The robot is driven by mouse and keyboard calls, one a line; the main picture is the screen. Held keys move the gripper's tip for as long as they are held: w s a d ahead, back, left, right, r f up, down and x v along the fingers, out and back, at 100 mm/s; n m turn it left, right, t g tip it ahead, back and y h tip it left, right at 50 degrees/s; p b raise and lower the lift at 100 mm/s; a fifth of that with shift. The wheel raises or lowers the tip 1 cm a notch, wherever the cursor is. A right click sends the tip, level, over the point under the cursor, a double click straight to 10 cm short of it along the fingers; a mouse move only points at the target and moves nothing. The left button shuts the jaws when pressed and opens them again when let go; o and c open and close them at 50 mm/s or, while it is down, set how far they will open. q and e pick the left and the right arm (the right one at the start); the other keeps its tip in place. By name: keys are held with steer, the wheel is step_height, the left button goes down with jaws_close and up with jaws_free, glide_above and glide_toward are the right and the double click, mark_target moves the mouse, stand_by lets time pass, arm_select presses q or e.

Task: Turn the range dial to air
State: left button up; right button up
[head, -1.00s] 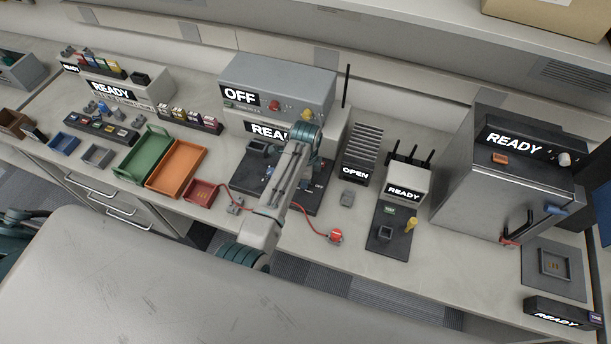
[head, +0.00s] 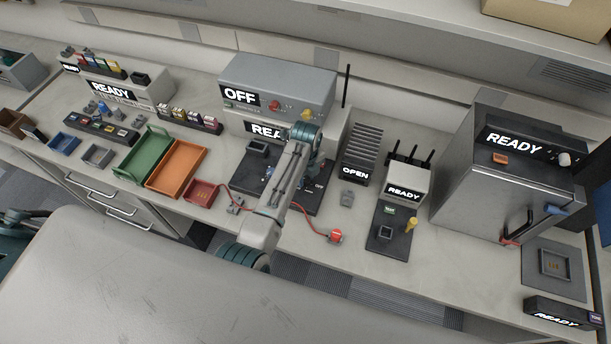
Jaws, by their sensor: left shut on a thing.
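The black control panel (head: 258,166) lies on the bench in front of the grey unit with the OFF sign (head: 240,97). My left arm reaches over this panel, and its links cover the middle of it. My left gripper (head: 303,184) is low at the panel, mostly hidden behind the arm, and shut. The range dial is not clearly visible; it appears to be between the hidden fingertips. A small OFF label (head: 318,187) shows on the panel right of the arm. The dial's pointer and the air mark cannot be read. My right gripper is not in view.
A red button (head: 336,236) on a red cable lies in front of the panel. Orange (head: 176,168) and green (head: 142,155) trays stand left. A finned unit marked OPEN (head: 355,172) and a large READY cabinet (head: 470,185) stand right. An antenna (head: 346,87) rises behind.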

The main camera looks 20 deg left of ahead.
mark_target(306, 178)
arm_select(q)
steer(key=shift+w+m, duration=0.1)
steer(key=shift+m, duration=0.2)
steer(key=o, duration=1)
step_height(306, 178, up, 11)
steer(key=b, duration=0.3)
steer(key=shift+f, duration=0.1)
